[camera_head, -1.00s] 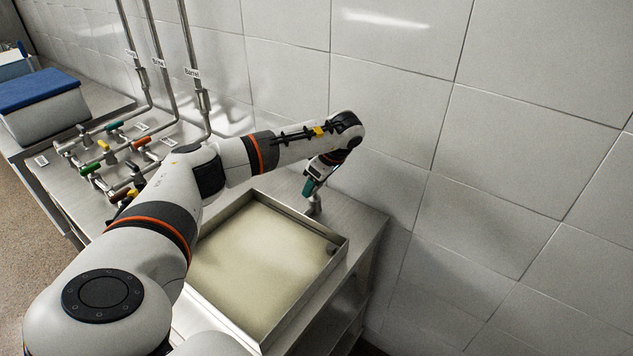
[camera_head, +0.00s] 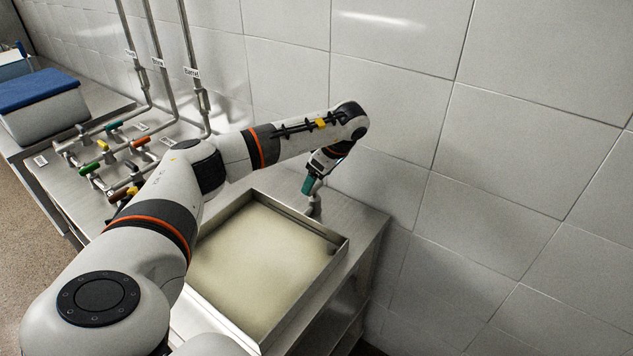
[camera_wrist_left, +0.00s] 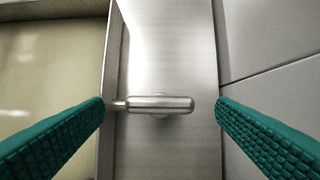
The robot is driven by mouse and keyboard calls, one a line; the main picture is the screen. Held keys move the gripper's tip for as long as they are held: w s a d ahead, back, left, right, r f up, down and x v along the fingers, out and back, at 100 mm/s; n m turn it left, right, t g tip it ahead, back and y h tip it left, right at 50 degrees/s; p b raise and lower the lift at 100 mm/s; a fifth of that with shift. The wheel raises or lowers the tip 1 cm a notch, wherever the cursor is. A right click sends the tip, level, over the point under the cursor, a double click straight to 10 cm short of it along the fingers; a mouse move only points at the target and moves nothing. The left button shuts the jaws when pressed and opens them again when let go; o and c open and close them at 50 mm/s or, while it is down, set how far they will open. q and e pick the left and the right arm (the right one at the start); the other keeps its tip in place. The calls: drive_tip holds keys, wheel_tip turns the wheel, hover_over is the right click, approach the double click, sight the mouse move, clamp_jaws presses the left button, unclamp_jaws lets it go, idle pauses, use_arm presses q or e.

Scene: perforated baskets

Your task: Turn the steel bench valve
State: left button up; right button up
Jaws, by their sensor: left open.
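The steel bench valve (camera_head: 316,205) stands on the steel bench strip between the tray and the tiled wall. In the left wrist view its bar-shaped steel handle (camera_wrist_left: 160,104) lies crosswise, between the two green finger pads and a little beyond them. My left gripper (camera_head: 308,185) points down just above the valve in the head view. It is open, with one finger on each side of the handle in the wrist view and clear gaps to both ends. Whether the fingers reach down to the handle's height I cannot tell. My right gripper is not in view.
A shallow steel tray (camera_head: 335,262) with a pale yellowish bottom lies beside the valve. The tiled wall (camera_head: 400,190) rises close behind it. Pipes with several coloured valve handles (camera_head: 90,168) and a blue-lidded box (camera_head: 42,90) are at the left.

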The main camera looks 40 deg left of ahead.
use_arm(q)
drive_tip(key=b+v, duration=0.1)
drive_tip(key=v, duration=0.8)
drive_tip(key=shift+d+r+b, duration=0.15)
drive_tip(key=shift+r+b, duration=0.15)
drive_tip(key=shift+r, duration=0.1)
